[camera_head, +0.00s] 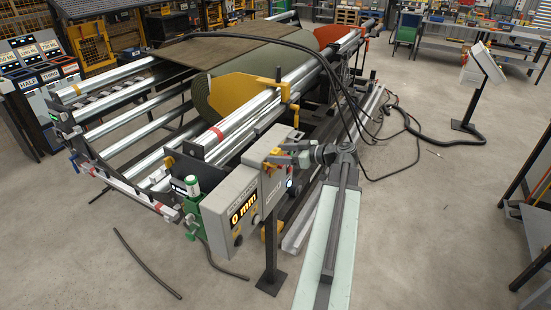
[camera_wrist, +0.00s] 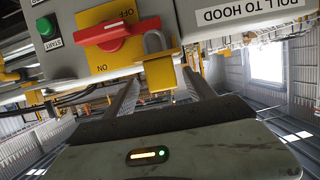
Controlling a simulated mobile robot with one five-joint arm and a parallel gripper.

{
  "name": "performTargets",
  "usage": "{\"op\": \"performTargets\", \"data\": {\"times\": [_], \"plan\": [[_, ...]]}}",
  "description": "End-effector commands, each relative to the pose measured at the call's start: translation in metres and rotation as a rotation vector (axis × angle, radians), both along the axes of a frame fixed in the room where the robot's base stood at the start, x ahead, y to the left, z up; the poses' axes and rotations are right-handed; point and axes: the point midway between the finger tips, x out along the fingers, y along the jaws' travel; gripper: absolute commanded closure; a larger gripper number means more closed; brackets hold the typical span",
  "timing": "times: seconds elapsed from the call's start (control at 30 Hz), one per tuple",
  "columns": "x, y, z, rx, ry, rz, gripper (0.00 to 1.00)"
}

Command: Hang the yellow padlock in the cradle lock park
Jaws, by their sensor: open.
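The yellow padlock (camera_wrist: 160,72) is in the middle of the wrist view, upright, with its grey shackle up. The shackle is at the right end of a red rotary switch handle (camera_wrist: 105,34) on a yellow OFF/ON plate; I cannot tell whether it passes through the handle. My gripper (camera_wrist: 160,84) is open, with one finger on each side of the padlock in the picture; contact with it does not show. In the head view my gripper (camera_head: 280,156) is at the grey control box (camera_head: 246,193). I cannot pick out the cradle lock park for sure.
The roll machine (camera_head: 215,135) with metal rollers and a green turf roll stands behind the box. A green start button (camera_wrist: 46,27) is left of the switch. Black cables hang on the machine's right side. Open concrete floor (camera_head: 430,230) lies at the right.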

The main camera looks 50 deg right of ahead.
Motion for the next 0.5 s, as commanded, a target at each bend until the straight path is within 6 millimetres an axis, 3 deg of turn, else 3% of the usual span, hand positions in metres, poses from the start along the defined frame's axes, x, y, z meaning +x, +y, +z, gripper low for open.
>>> {"op": "performTargets", "data": {"times": [0.17, 0.33, 0.5], "plan": [[0.013, 0.004, -0.004, 0.001, 0.000, -0.001, 0.36], [0.041, 0.012, -0.013, -0.001, 0.001, -0.002, 0.36], [0.046, 0.013, -0.012, 0.000, 0.001, -0.005, 0.36]]}}
